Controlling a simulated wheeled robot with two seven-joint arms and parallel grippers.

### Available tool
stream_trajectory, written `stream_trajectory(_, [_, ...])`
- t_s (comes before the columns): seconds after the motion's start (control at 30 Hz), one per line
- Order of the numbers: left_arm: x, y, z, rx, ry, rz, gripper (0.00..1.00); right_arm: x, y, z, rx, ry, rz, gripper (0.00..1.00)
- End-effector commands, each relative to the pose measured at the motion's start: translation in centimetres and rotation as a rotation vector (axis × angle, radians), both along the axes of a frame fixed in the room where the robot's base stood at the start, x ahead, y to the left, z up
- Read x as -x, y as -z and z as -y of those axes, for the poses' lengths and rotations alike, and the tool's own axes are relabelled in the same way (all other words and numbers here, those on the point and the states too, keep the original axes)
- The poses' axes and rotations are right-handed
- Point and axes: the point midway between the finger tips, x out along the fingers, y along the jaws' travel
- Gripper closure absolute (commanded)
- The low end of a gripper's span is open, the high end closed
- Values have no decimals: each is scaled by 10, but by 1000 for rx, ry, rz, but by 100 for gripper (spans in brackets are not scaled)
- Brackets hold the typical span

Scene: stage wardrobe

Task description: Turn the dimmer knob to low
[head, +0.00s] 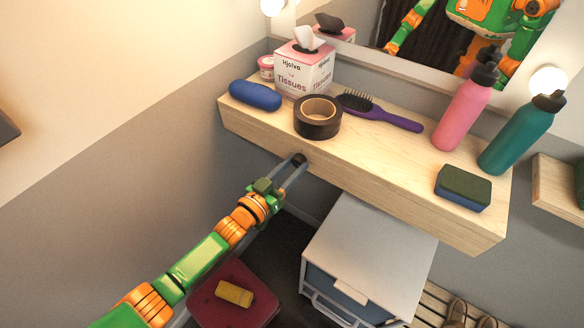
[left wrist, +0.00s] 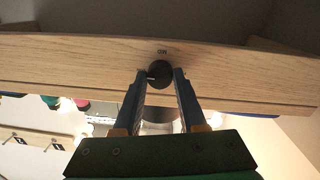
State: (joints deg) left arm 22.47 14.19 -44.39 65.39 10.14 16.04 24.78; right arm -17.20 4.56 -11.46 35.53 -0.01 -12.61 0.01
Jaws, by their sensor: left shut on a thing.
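The dimmer knob (head: 298,159) is a small dark round knob on the front face of the wooden shelf (head: 400,186). In the left wrist view the knob (left wrist: 160,74) sits between the two fingertips, with a small pale mark toward its left side. Small dark lettering shows just above it on the wood, too small to read surely. My left gripper (head: 294,170) is shut on the knob, one finger on each side, as it also shows in the left wrist view (left wrist: 160,80). My right gripper is not in view.
On the shelf stand a tissue box (head: 304,68), a blue case (head: 255,95), black tape (head: 317,117), a purple hairbrush (head: 382,112), a pink bottle (head: 463,112), a teal bottle (head: 520,133) and a sponge (head: 463,188). A white cabinet (head: 370,250) and a maroon stool (head: 262,300) stand below.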

Motion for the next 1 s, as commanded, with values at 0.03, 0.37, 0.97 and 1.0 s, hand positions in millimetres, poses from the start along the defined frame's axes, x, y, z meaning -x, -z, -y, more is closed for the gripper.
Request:
stream_trajectory(0.03, [-1,-1,0,11,0,-2,100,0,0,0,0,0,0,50])
stream_trajectory(0.37, [-1,-2,0,35,1,-17,100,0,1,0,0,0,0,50])
stream_trajectory(0.97, [0,-1,0,32,0,-19,29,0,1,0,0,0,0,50])
stream_trajectory(1.0, [0,-1,0,32,0,-19,29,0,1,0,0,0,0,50])
